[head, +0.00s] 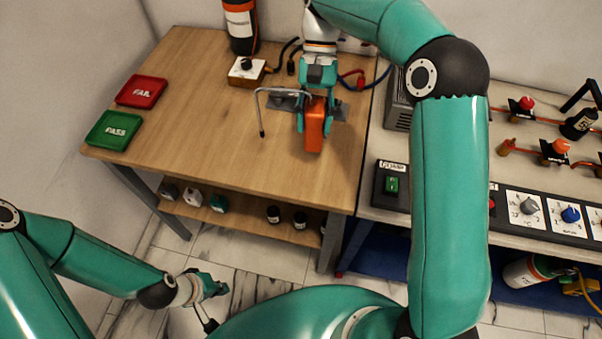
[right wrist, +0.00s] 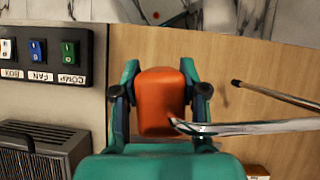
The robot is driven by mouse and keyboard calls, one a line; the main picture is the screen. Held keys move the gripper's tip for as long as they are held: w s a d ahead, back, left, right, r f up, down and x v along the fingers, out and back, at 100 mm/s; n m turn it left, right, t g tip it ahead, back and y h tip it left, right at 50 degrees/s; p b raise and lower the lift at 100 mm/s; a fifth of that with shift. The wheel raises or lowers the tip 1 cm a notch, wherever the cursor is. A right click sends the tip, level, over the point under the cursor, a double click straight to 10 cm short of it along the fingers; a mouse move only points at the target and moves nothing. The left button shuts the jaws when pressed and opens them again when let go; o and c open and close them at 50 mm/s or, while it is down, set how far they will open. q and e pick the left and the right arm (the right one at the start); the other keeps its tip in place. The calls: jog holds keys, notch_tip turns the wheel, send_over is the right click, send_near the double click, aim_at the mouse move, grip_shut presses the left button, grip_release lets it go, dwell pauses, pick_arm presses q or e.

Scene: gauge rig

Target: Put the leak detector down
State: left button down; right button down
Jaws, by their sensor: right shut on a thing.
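The leak detector is an orange block (head: 315,124) with a bent metal probe (head: 262,112) that arcs out to the left in the head view. My right gripper (head: 314,112) is shut on the orange body, above the wooden bench (head: 210,120); I cannot tell whether the body touches the top. In the right wrist view the orange body (right wrist: 160,100) sits between both fingers, and the probe (right wrist: 245,125) extends right. A dark grey flat piece (head: 285,102) lies behind the gripper, partly hidden. My left gripper (head: 212,290) is low at the lower left, away from the bench; its jaw state is unclear.
A red FAIL tray (head: 141,91) and green PASS tray (head: 114,129) lie at the bench's left. A small box with a black knob (head: 246,72), a dark bottle (head: 240,25) and hoses stand at the back. A control panel (head: 540,215) is right. The bench's front middle is clear.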

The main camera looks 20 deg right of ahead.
jog(key=s+a+r+m+t+y+b, duration=0.1)
jog(key=s+a+r+m+t+b, duration=0.2)
jog(key=r+m, duration=0.5)
jog(key=a+r+m+t+y+b, duration=0.1)
jog(key=a+r+m+t+b, duration=0.35)
jog(key=m, duration=0.65)
notch_tip(320, 180, down, 21)
jog(key=t+b, duration=0.1)
jog(key=b, duration=0.2)
jog(key=shift+s+d+b, duration=0.15)
jog(key=shift+d+b, duration=0.15)
jog(key=shift+d, duration=0.05)
jog(key=shift+t, duration=0.25)
jog(key=c, duration=0.6)
grip_release()
jog(key=p+v, duration=0.1)
jog(key=v, duration=1.1)
jog(key=shift+d, duration=0.15)
